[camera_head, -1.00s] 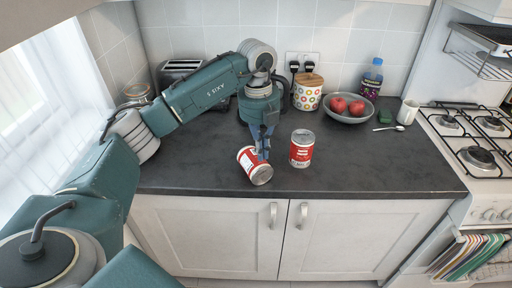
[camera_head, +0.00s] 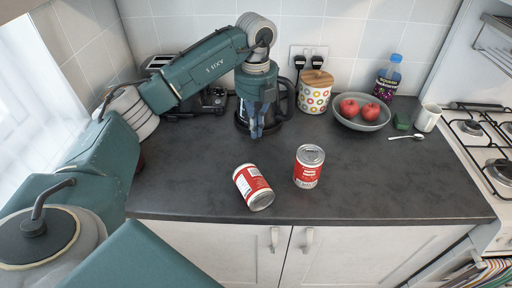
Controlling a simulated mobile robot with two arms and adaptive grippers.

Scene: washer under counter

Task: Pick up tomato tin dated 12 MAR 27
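Two red-and-white tins are on the dark counter. One tin (camera_head: 253,187) lies on its side, one end facing the counter's front edge. The other tin (camera_head: 308,167) stands upright just to its right, a small gap between them. No date can be read on either tin. My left gripper (camera_head: 257,133) points down, behind and above the lying tin and apart from both tins. Nothing shows between its fingers, which look close together, but the gap is too small to judge. My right gripper is not in view.
A coffee maker (camera_head: 286,107) and a toaster (camera_head: 160,62) stand behind my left arm. A dotted jar (camera_head: 314,97), a bowl (camera_head: 361,124) with red fruit, a bottle (camera_head: 387,80) and a white mug (camera_head: 427,118) line the back. A hob (camera_head: 481,140) is at right. Counter around the tins is clear.

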